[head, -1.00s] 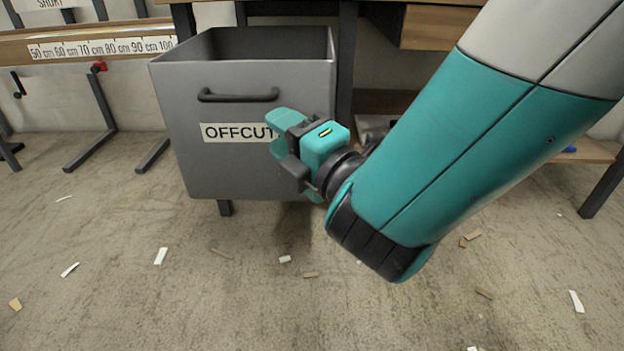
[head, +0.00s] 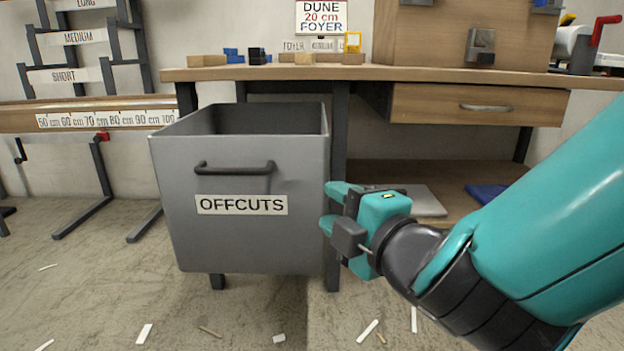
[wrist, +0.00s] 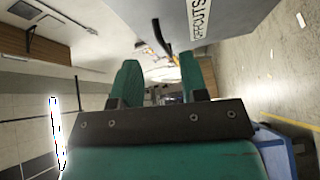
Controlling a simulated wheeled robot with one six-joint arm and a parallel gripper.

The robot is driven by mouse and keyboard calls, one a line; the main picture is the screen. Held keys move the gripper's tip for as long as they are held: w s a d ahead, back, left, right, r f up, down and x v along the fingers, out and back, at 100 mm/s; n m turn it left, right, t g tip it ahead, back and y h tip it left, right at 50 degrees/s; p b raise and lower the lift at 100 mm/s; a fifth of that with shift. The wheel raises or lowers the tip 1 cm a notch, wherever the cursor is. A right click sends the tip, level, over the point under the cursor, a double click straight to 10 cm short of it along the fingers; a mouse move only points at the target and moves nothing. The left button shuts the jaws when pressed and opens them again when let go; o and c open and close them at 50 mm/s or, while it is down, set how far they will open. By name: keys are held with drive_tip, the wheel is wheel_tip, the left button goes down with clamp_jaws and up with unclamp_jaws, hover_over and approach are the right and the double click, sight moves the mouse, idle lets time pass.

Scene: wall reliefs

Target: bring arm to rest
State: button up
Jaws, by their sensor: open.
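My gripper (head: 326,207) is in the head view, right of centre, with its teal fingers pointing left. It is open, and nothing shows between the fingers. It is in front of the lower right side of the grey offcuts bin (head: 232,241); I cannot tell whether they touch. In the wrist view the two teal fingers (wrist: 163,80) stand apart. The bin's side and label show at the top right of that view (wrist: 225,14). My arm comes in from the right of the head view.
A workbench (head: 420,73) with a drawer (head: 480,105) stands behind. Small blocks (head: 305,58) lie on its top. A lower shelf holds a grey flat item (head: 425,203) and a blue one (head: 487,192). A ruled rail (head: 20,117) is at left. Scraps (head: 144,333) lie on the floor.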

drive_tip(key=d+r+m+g+h+p, duration=0.4)
drive_tip(key=d+r+m+h+p, duration=0.15)
drive_tip(key=d+m+p, duration=0.45)
drive_tip(key=s+d+r+m+g+p, duration=0.1)
drive_tip(key=s+r+m+g+p, duration=0.2)
drive_tip(key=s+r+g+p, duration=0.45)
drive_tip(key=s+d+r+m+g+p, duration=0.1)
drive_tip(key=s+r+m+g+p, duration=0.3)
drive_tip(key=s, duration=0.6)
wheel_tip(320, 180, up, 37)
drive_tip(key=n+p, duration=0.1)
drive_tip(key=p, duration=3.4)
drive_tip(key=shift+p, duration=0.35)
